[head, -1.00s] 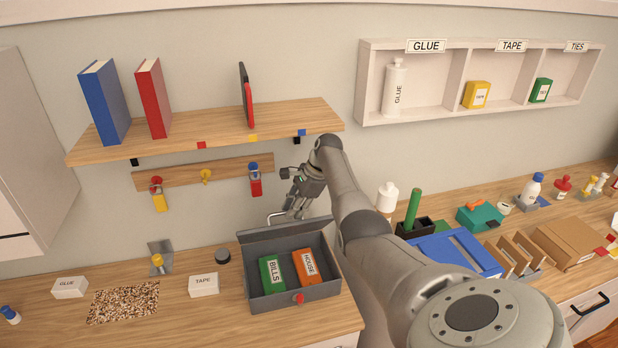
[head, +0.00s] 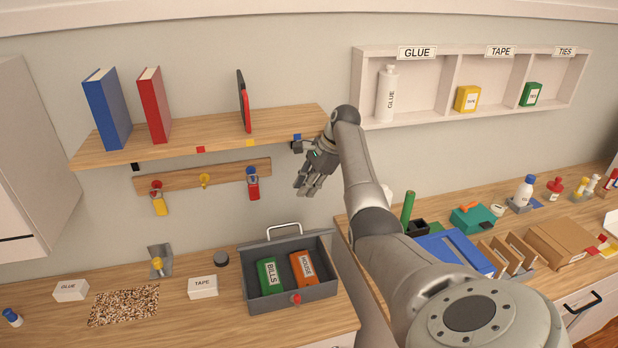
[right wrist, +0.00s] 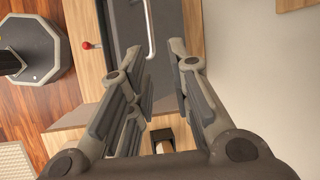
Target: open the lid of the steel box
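The grey steel box (head: 296,306) stands on the wooden desk in the head view. Its lid (head: 285,247) is raised along the back edge, with a pale bar handle (head: 284,228) on top and a red knob (head: 296,299) on the box front. A green BILLS packet (head: 269,275) and an orange HOUSE packet (head: 303,268) show inside. My right gripper (head: 306,190) is above and behind the lid, apart from the handle. In the right wrist view its fingers (right wrist: 161,52) are spread and empty, with the handle (right wrist: 150,30) beyond them. My left gripper is out of view.
A shelf (head: 200,136) with books is close above my right gripper, and a key rack (head: 228,174) hangs to its left. A blue tray (head: 455,252) is to the right.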

